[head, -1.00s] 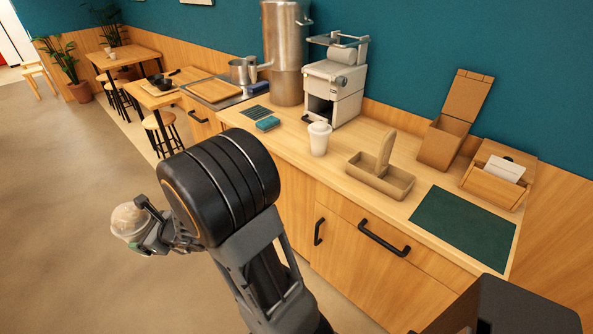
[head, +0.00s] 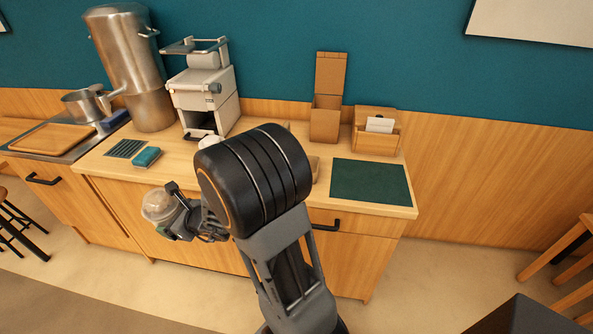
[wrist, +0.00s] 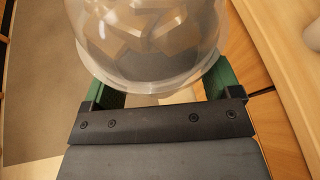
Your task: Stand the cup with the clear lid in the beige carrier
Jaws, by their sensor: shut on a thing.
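The cup with the clear lid (head: 158,204) is held by my gripper (head: 174,212) in front of the counter, at the left of my arm in the head view. In the wrist view the clear domed lid (wrist: 150,45) fills the top middle, between the green fingers of my gripper (wrist: 160,84). The beige carrier (head: 315,166) stands on the counter behind my arm. Only a sliver of its right end shows; the rest is hidden, so its compartments cannot be seen.
A grey machine (head: 205,95), a steel urn (head: 130,65) and a teal box (head: 146,157) stand left. A cardboard box (head: 325,120), a wooden holder (head: 376,140) and a dark green mat (head: 370,181) lie right.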

